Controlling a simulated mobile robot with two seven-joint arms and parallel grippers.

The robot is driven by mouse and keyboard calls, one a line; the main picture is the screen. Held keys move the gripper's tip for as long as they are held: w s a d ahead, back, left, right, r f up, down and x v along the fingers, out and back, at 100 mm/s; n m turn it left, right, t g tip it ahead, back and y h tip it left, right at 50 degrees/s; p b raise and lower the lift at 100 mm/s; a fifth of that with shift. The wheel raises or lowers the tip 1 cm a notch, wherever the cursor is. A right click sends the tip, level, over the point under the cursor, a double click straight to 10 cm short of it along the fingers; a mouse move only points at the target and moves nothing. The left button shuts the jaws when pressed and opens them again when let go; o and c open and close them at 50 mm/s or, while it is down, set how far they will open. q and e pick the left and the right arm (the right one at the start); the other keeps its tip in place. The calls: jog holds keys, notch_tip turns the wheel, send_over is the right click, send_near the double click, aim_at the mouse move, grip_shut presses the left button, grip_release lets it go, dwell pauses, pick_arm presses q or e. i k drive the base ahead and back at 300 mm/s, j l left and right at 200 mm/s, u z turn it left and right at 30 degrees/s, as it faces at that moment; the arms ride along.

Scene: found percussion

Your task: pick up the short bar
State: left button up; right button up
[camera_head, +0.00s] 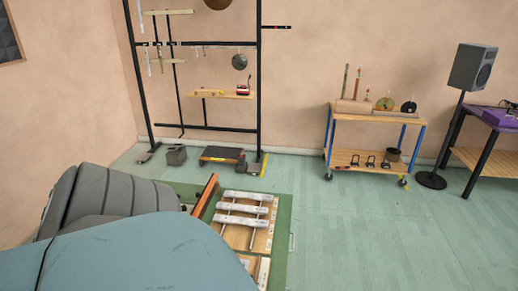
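Several pale metal bars lie side by side across thin rails on a light wooden base at the lower middle. The far bar (248,195), a middle bar (242,209) and a near bar (242,221) show clearly. They look close in length, and I cannot tell which is the short bar. The tray's near left part is hidden by large blue and grey shapes. Neither of my grippers is in view.
A black rack (259,100) with hanging objects stands at the back wall. A wooden cart (374,117) with blue legs stands right of it. A speaker (473,67) on a stand is farther right. The green floor right of the tray is clear.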

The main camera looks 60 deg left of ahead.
aim_at(241, 221)
jog(key=i+l+z, duration=0.1)
jog(key=l, duration=0.25)
jog(key=i+l+z, duration=0.25)
jog(key=i+l, duration=0.2)
jog(key=l, duration=0.2)
jog(key=i+u, duration=0.4)
jog(key=i+l+u, duration=0.1)
jog(key=i+u, duration=0.3)
jog(key=i+l+u, duration=0.2)
jog(key=u, duration=0.2)
jog(key=i+u, duration=0.15)
jog(key=u, duration=0.25)
jog(key=i+u, duration=0.2)
jog(key=u, duration=0.2)
jog(key=i+u, duration=0.2)
jog(key=u, duration=0.2)
jog(key=i+l+u, duration=0.1)
jog(key=u, duration=0.3)
jog(key=i+u, duration=0.15)
jog(key=u, duration=0.25)
jog(key=i+u, duration=0.2)
jog(key=u, duration=0.2)
jog(key=i+l+u, duration=0.1)
jog(key=u, duration=0.3)
jog(key=i+l+u, duration=0.15)
jog(key=u, duration=0.25)
jog(key=i+l+u, duration=0.5)
jog(key=k+j, duration=0.05)
jog(key=j, duration=0.05)
